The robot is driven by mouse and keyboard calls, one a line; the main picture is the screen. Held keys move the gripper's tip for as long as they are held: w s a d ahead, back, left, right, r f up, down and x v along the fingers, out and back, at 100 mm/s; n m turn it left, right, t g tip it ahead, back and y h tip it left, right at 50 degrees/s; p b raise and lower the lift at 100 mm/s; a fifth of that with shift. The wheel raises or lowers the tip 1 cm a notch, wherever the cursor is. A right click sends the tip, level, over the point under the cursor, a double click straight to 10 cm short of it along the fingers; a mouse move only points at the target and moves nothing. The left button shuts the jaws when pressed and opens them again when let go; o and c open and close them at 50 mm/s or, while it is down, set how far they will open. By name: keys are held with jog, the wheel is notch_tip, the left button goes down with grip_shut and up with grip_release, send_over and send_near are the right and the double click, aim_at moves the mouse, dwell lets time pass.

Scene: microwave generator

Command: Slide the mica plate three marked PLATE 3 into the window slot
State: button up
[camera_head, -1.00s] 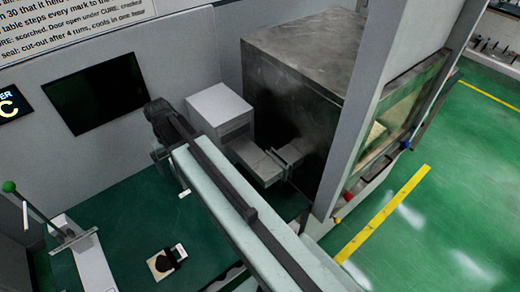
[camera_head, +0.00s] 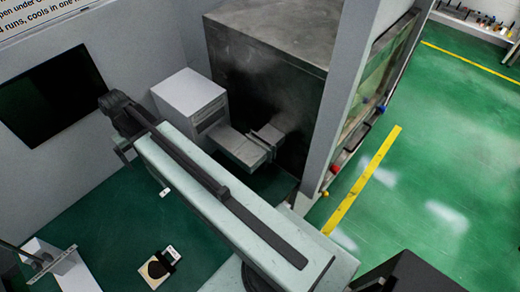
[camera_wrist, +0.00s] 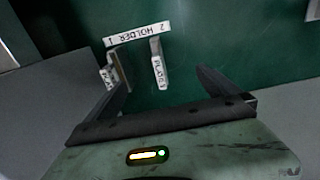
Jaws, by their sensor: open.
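In the wrist view my gripper (camera_wrist: 165,88) is open, its two dark fingers spread wide with nothing held. Beyond the fingertips is a holder with a white strip (camera_wrist: 137,34) reading HOLDER, 1 and 2. A thin upright plate (camera_wrist: 160,70) below the 2 has a label that seems to read PLATE 3. It lies between the fingers' directions, apart from both. Another labelled plate (camera_wrist: 107,76) stands below the 1, near the left fingertip; its number is unclear. In the head view a grey flanged duct (camera_head: 252,145) meets the dark oven; I cannot make out the window slot.
A dark metal oven (camera_head: 265,70) and a white box (camera_head: 190,100) stand behind my arm. A black screen (camera_head: 52,95) hangs on the wall. A small pad with a black disc (camera_head: 156,268) lies on the green surface. Open green floor (camera_head: 440,170) is at right.

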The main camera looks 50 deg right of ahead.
notch_tip(320, 180, down, 7)
jog(key=b, duration=0.5)
jog(key=shift+b, duration=0.4)
jog(key=shift+r, duration=0.15)
grip_shut()
jog(key=shift+r, duration=0.15)
dwell(1.3)
jog(key=shift+r+p, duration=2.9)
jog(key=shift+p, duration=0.2)
